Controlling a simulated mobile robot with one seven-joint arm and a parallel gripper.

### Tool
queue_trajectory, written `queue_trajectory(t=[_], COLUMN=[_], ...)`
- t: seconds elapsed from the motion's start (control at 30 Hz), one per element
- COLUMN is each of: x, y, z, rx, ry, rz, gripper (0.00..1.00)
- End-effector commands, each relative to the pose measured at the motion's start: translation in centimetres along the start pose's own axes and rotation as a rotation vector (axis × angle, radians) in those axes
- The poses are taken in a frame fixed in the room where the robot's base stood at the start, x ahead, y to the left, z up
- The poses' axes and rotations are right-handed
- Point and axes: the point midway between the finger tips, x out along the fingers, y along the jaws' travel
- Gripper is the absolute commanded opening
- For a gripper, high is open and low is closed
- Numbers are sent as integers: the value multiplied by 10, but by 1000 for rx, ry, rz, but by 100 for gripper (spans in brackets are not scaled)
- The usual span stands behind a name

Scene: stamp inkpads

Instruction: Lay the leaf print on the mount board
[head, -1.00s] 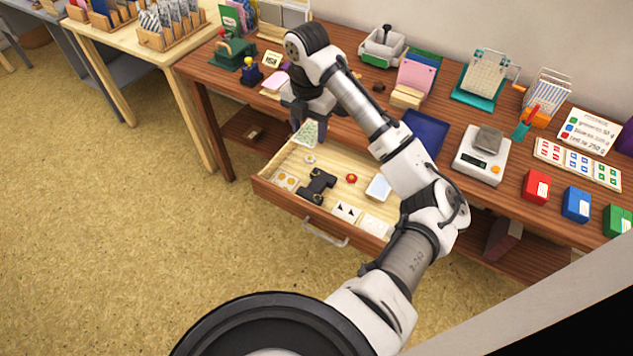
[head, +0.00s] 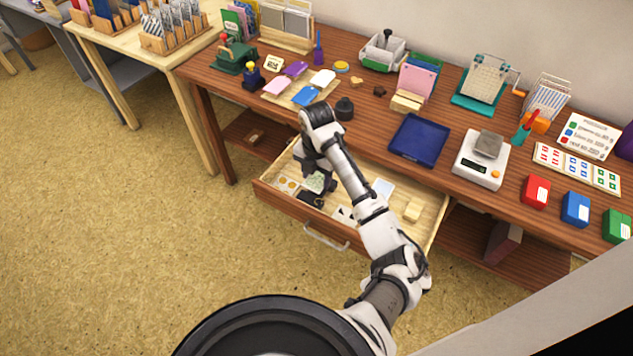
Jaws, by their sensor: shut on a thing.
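My gripper (head: 320,174) is low over the left part of the open drawer, shut on a small pale green patterned piece (head: 315,183) that looks like the leaf print. The piece hangs tilted near the drawer's contents; I cannot tell whether it touches anything. My gripper and arm hide part of the drawer floor. Which thing is the mount board I cannot tell for sure. A pale flat card (head: 383,188) lies at the back of the drawer, and a white piece with dark marks (head: 344,215) lies near its front, partly hidden.
On the tabletop are a beige board with coloured tags (head: 322,98), a black knobbed object (head: 344,108), a blue tray (head: 419,139) and a scale (head: 480,160).

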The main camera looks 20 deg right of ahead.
Motion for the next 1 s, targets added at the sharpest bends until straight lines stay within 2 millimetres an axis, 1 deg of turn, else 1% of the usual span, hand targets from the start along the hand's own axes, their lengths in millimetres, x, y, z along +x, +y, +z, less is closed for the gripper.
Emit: queue_trajectory(t=[0.1,0.23,0.67,0.7,0.83,1.0], x=[18,34,42,40,40,40], y=[0,0,0,0,0,0], z=[-1,-1,0,0,0,0], rx=[2,1,0,0,0,0], ry=[3,2,1,0,0,0], rz=[-2,-2,-1,-1,-1,-1], gripper=[27,27,27,56,73,73])
